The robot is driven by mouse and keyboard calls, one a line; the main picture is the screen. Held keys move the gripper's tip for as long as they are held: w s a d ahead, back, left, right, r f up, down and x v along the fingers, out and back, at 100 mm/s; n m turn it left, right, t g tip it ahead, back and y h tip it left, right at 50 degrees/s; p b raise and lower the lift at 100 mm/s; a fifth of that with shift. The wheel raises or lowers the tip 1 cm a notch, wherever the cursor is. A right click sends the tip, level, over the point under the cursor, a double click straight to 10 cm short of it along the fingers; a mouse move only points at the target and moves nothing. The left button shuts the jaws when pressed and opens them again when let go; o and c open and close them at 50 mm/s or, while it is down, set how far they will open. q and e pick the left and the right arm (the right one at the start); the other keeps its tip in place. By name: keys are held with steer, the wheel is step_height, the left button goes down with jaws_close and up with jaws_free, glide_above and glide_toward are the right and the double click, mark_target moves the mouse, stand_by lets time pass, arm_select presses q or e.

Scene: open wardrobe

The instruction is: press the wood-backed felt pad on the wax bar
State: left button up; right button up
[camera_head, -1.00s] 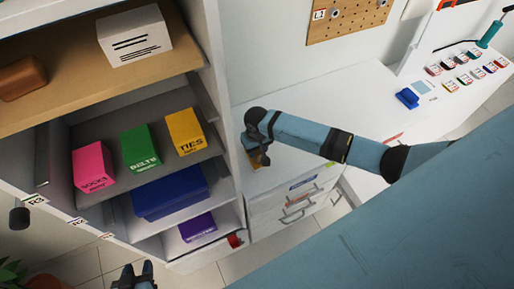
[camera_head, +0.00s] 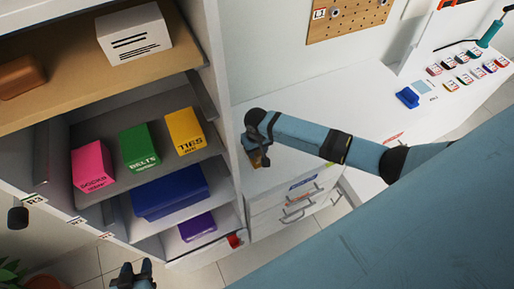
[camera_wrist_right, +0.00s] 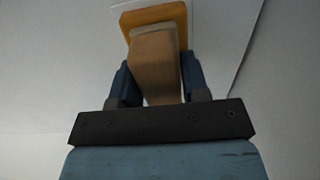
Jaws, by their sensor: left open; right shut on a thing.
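My right gripper (camera_wrist_right: 157,78) is shut on the wood-backed felt pad (camera_wrist_right: 155,58), a tan wooden block between its fingers in the right wrist view. The orange wax bar (camera_wrist_right: 182,14) lies just beyond the block's far end, on a white sheet. The block overlaps the bar in this view; I cannot tell whether they touch. The felt face is hidden. In the head view my right gripper (camera_head: 258,153) is over the white counter beside the wardrobe, with little of the pad and bar showing. My left gripper (camera_head: 133,276) is open and empty at the bottom edge, low before the wardrobe.
The open wardrobe holds pink (camera_head: 92,166), green (camera_head: 139,148) and yellow (camera_head: 185,131) boxes on a shelf (camera_head: 90,128). Wardrobe's side panel (camera_head: 220,90) stands close left of my right gripper. The white counter (camera_head: 330,98) is mostly clear, with a blue object (camera_head: 407,97) farther right.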

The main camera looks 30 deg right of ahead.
arm_select(q)
steer(key=shift+s+f, duration=0.1)
steer(key=shift+s, duration=0.4)
steer(key=shift+w+r, duration=0.15)
steer(key=shift+r, duration=0.05)
steer(key=shift+w+r+p, duration=0.3)
steer(key=shift+p, duration=0.05)
steer(key=shift+s+f, duration=0.2)
steer(key=shift+s, duration=0.3)
arm_select(e)
steer(key=shift+r+p, duration=0.7)
steer(key=shift+r, duration=2.65)
arm_select(q)
steer(key=shift+w+r, duration=0.25)
steer(key=shift+r, duration=0.35)
arm_select(e)
steer(key=shift+r, duration=0.1)
